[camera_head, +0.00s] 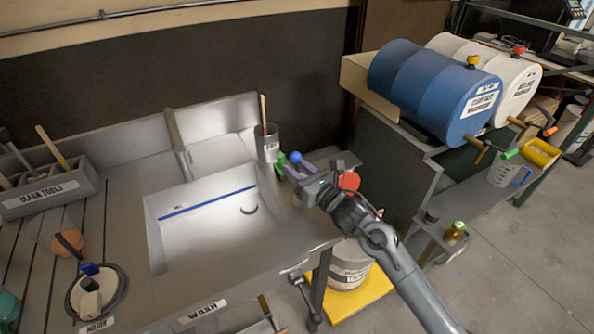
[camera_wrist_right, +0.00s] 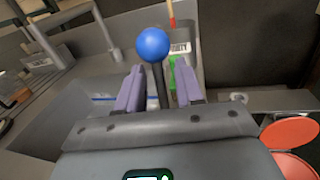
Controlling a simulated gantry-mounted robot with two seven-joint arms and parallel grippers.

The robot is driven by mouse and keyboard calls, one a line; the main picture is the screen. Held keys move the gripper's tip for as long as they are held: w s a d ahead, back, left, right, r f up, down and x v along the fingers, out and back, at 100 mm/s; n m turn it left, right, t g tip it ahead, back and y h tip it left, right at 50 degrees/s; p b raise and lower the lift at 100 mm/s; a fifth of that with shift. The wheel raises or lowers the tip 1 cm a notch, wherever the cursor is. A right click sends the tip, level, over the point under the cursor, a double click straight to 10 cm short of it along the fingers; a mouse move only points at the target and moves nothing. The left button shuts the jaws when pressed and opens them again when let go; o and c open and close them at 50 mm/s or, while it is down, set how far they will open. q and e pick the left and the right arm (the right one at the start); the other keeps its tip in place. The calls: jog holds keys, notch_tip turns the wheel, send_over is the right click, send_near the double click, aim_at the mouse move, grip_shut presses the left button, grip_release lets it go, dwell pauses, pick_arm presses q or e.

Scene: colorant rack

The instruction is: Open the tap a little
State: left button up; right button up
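A lever with a blue ball knob (camera_head: 295,157) stands at the right back of the sink (camera_head: 205,235). I take it for the tap's handle. In the right wrist view the blue ball (camera_wrist_right: 153,45) tops a dark stem (camera_wrist_right: 153,88). My right gripper (camera_head: 292,171) has its purple fingers on either side of this stem, with the ball beyond the fingertips. In the wrist view the gripper (camera_wrist_right: 158,82) is open, with visible gaps beside the stem. A grey upright pipe (camera_head: 180,150) rises behind the sink. My left gripper is not in view.
A grey cup (camera_head: 268,145) holding a wooden-handled tool stands just behind the lever. A tool box (camera_head: 45,193) is at the left. A blue drum (camera_head: 430,92) and a white drum (camera_head: 515,82) lie on a stand at the right. The sink basin looks empty.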

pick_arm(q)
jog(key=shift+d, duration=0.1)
pick_arm(e)
jog(key=shift+w+a, duration=0.1)
grip_shut()
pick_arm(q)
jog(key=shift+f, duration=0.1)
